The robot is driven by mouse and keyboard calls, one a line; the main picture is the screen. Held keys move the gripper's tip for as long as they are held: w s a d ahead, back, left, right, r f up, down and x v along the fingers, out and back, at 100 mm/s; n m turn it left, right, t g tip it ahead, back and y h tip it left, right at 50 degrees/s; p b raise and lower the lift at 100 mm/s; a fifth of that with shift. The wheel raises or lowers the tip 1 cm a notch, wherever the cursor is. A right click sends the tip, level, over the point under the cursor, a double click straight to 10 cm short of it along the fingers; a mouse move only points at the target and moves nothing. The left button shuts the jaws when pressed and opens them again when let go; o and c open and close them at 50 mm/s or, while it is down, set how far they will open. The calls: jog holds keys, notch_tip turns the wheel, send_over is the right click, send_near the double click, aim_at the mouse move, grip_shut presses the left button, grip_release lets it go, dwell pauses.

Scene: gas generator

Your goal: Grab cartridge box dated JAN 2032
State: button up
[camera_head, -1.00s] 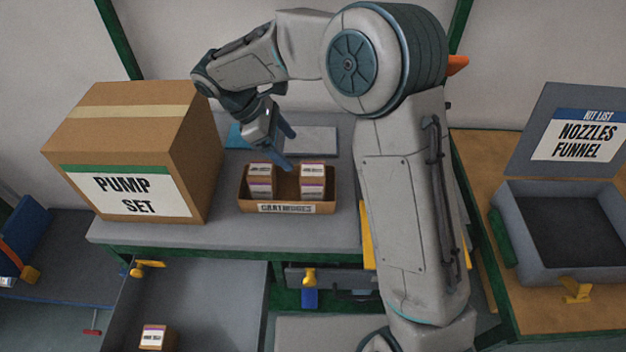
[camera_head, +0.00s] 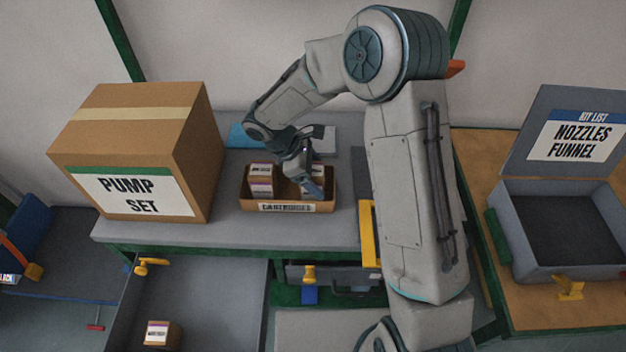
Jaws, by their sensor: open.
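An open brown tray labelled CARTRIDGES (camera_head: 246,201) stands on the grey bench. It holds a left cartridge box (camera_head: 262,178) and a right cartridge box (camera_head: 319,172), both with white and purple labels. Their dates are too small to read. My gripper (camera_head: 314,190) is open, pointing down over the right box and partly hiding it. I cannot tell whether the fingers touch or straddle that box. Another small labelled box (camera_head: 160,333) lies in the open drawer at lower left; its print is also unreadable.
A large PUMP SET carton (camera_head: 140,150) stands left of the tray. An open grey case (camera_head: 560,230) labelled NOZZLES FUNNEL sits on the wooden bench at right. The open drawer (camera_head: 210,300) juts out below the bench. Bare bench top lies in front of the tray.

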jog(key=c, duration=1.1)
jog(key=shift+r, duration=0.1)
